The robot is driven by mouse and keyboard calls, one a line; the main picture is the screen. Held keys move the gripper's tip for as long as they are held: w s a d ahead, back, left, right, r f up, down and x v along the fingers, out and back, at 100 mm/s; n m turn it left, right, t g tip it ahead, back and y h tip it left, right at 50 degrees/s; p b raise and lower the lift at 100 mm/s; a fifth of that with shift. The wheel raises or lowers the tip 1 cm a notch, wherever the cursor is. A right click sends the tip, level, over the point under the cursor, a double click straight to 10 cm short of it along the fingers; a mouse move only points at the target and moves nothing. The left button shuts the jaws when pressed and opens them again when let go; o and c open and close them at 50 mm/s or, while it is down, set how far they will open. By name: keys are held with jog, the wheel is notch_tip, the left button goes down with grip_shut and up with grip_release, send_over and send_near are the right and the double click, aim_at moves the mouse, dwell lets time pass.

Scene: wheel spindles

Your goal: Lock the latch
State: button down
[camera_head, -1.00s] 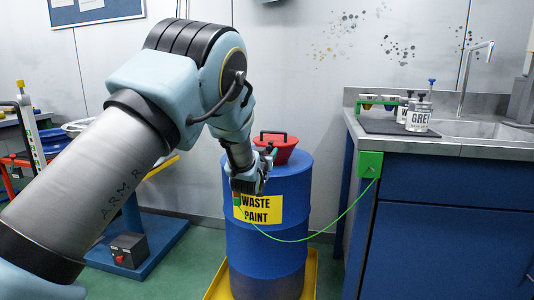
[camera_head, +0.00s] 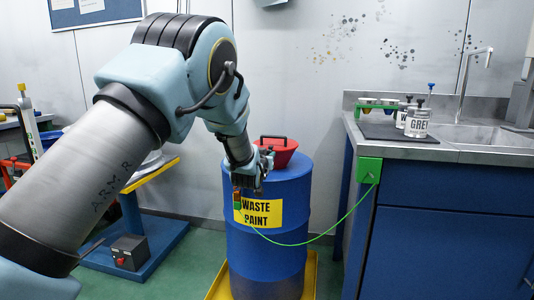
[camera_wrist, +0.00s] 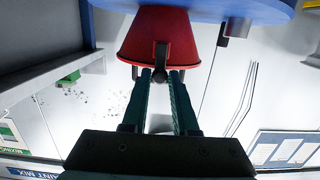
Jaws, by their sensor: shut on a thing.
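The blue drum (camera_head: 265,250) carries a yellow "WASTE PAINT" label and has a red funnel (camera_head: 284,150) on top. In the upside-down wrist view, the red funnel (camera_wrist: 190,38) has a dark latch (camera_wrist: 161,55) on its near side. My gripper (camera_head: 267,156) is at the front of the funnel; its details are small in the head view. In the wrist view, the teal fingers of my gripper (camera_wrist: 161,74) are close together, with the lower end of the dark latch between their tips. The latch cannot be made out in the head view.
A green cable (camera_head: 322,237) runs from a red and green clamp (camera_head: 237,200) at the drum's front to a green box (camera_head: 369,170) on the counter corner. The sink counter (camera_head: 440,150) stands right, with cans. The drum stands on a yellow tray (camera_head: 311,275).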

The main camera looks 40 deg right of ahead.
jog(key=shift+d+r, duration=0.2)
jog(key=shift+r, duration=0.1)
jog(key=shift+w, duration=0.1)
jog(key=c, duration=0.7)
grip_release()
jog(key=shift+f, duration=0.1)
jog(key=v, duration=1)
jog(key=shift+s+a+r, duration=0.2)
jog(key=shift+a+r, duration=0.05)
jog(key=shift+a, duration=0.05)
jog(key=shift+w, duration=0.1)
